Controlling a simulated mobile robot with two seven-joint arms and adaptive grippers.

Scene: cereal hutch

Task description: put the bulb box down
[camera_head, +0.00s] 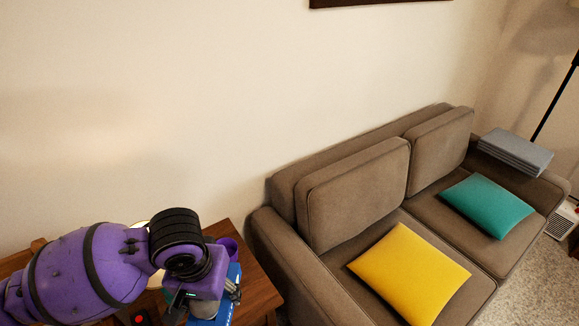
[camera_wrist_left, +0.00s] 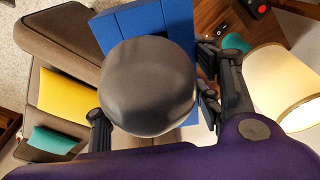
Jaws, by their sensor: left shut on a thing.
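The bulb box is a blue box (camera_head: 226,306) at the bottom of the head view, partly hidden under my left wrist. My right gripper is in neither view.
A lamp with a cream shade (camera_wrist_left: 285,88) is beside the gripper. A dark object with a red button (camera_head: 140,319) lies on the table. A brown sofa (camera_head: 292,235) with yellow and teal cushions adjoins the table's right side.

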